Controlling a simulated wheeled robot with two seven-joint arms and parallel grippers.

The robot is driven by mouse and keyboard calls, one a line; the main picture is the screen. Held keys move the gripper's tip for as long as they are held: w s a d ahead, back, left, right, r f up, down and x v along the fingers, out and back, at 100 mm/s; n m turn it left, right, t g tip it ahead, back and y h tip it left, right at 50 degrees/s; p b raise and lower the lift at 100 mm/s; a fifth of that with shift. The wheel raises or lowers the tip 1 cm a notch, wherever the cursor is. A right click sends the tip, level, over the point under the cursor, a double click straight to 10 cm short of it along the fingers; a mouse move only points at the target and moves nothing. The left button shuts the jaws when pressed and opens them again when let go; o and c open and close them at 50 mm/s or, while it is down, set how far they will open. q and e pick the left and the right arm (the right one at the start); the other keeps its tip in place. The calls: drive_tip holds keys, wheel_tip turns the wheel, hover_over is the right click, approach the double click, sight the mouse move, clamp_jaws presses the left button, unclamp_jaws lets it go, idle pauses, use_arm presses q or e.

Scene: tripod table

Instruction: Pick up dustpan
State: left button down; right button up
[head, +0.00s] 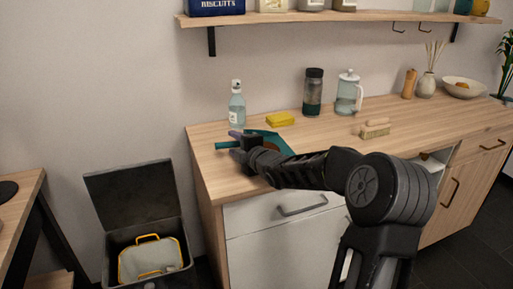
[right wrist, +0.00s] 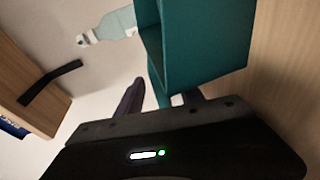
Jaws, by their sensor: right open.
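The teal dustpan (head: 272,138) lies on the wooden counter near its left end, with its handle (head: 225,145) pointing left. My right gripper (head: 238,142) is at the handle, and my right arm hides part of the pan. In the right wrist view the dustpan (right wrist: 208,45) fills the upper middle, close in front of the fingers. My right gripper (right wrist: 160,98) is open there, with a narrow teal part between its two dark fingers. I cannot tell whether either finger touches it. My left gripper is not in view.
A spray bottle (head: 237,105), a yellow sponge (head: 280,119), a dark tumbler (head: 313,92) and a glass press (head: 348,93) stand behind the dustpan. A brush (head: 375,128) lies to the right. An open bin (head: 150,250) stands left of the counter (head: 330,130). A shelf (head: 330,16) hangs above.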

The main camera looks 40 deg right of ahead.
drive_tip(key=shift+c, duration=0.5)
clamp_jaws()
drive_tip(key=shift+r, duration=0.1)
wheel_tip(320, 180, up, 10)
drive_tip(key=p, duration=0.3)
drive_tip(key=shift+a, duration=0.15)
idle(0.7)
